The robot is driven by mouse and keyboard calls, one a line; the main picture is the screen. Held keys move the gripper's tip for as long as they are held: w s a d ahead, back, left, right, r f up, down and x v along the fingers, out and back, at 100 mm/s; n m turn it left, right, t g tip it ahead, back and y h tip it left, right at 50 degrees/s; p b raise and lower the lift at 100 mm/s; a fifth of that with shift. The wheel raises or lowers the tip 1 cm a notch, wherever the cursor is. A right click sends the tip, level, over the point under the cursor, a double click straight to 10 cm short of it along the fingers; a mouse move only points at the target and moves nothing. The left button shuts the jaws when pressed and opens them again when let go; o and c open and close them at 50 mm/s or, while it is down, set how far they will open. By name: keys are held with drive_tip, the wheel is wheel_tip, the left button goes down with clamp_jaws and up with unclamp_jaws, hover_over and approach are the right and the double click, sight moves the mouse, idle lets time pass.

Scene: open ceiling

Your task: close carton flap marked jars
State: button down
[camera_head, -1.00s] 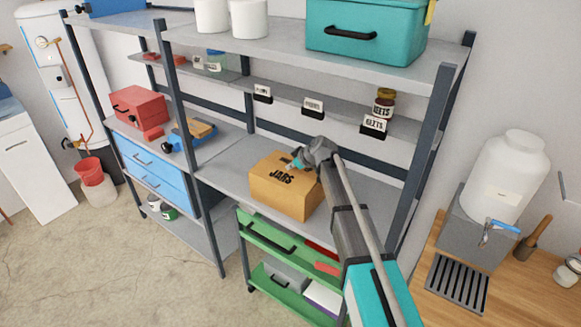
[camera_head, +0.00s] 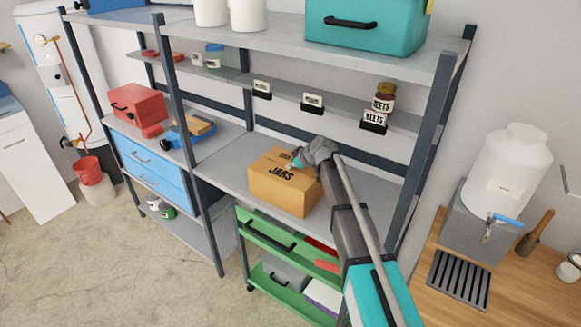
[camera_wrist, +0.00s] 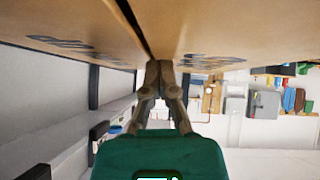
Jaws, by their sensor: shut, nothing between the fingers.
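The brown cardboard carton (camera_head: 285,190) sits on the middle shelf, with JARS printed in dark letters on its top flap (camera_head: 280,172). My gripper (camera_head: 296,163) is at the carton's top, near its back right, with the fingers shut and empty. In the wrist view, the shut fingertips (camera_wrist: 158,66) are at a dark, narrow gap between two printed cardboard panels (camera_wrist: 80,30). The flap looks nearly level with the top. I cannot tell whether the fingertips touch it.
The grey shelf (camera_head: 225,165) has free room left of the carton. Above it, a narrow shelf holds labels and a beets jar (camera_head: 384,98). A dark rack post (camera_head: 425,155) stands to the right, and a green drawer cart (camera_head: 270,240) is below.

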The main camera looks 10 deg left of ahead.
drive_tip(key=shift+d+r+p, duration=0.1)
drive_tip(key=shift+d+p, duration=0.05)
drive_tip(key=shift+p, duration=0.2)
idle(0.3)
drive_tip(key=shift+w+r+p, duration=0.1)
drive_tip(key=shift+r+p, duration=0.15)
drive_tip(key=shift+p, duration=0.1)
drive_tip(key=shift+r, duration=0.2)
drive_tip(key=shift+r+p, duration=0.2)
drive_tip(key=shift+p, duration=0.15)
wheel_tip(320, 180, up, 4)
drive_tip(key=p, duration=0.4)
drive_tip(key=p+v, duration=0.6)
drive_tip(key=v, duration=0.3)
drive_tip(key=shift+w+d+r+p, duration=0.2)
drive_tip(key=shift+d+p, duration=0.15)
drive_tip(key=shift+d, duration=0.05)
idle(0.4)
